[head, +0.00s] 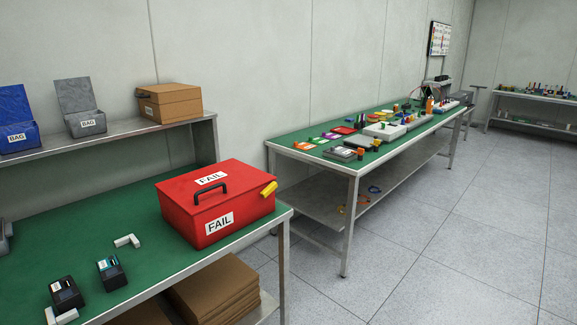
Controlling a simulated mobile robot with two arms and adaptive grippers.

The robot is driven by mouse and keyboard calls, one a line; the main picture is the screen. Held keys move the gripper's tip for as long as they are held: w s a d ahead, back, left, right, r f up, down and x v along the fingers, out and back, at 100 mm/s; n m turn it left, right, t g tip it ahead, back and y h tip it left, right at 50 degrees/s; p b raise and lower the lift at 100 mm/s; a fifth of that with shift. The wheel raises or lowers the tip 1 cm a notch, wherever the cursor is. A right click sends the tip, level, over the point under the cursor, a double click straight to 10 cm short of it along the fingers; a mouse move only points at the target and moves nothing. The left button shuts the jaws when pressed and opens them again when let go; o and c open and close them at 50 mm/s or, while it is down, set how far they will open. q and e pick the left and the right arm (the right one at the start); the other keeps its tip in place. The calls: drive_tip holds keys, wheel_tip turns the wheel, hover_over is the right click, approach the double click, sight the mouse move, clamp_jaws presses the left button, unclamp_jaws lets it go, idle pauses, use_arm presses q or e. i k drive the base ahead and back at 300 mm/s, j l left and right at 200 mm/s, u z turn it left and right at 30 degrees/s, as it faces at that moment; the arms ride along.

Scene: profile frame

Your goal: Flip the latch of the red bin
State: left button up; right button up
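A red bin (216,203) with white FAIL labels on its lid and front stands on the green-topped table at the left, near its right end. Its lid looks closed. A black handle (210,191) is on the bin's upper front. A yellow latch (269,190) sits at the bin's right side near the lid's edge, tilted up to the right. Nothing touches the bin. Neither of my grippers shows in the head view.
The near green table (122,228) also carries two dark devices (111,272) and small white pieces (127,241). A raised shelf behind holds a blue box (17,130), a grey box (85,118) and a cardboard box (170,103). Floor (430,260) at the right is clear.

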sight(273, 185)
drive_tip(key=u, duration=0.35)
drive_tip(key=i+l+u, duration=0.15)
drive_tip(key=l, duration=0.15)
drive_tip(key=i+l+u, duration=0.35)
drive_tip(key=l, duration=0.3)
drive_tip(key=l+u, duration=0.15)
drive_tip(key=l, duration=0.2)
drive_tip(key=i, duration=0.05)
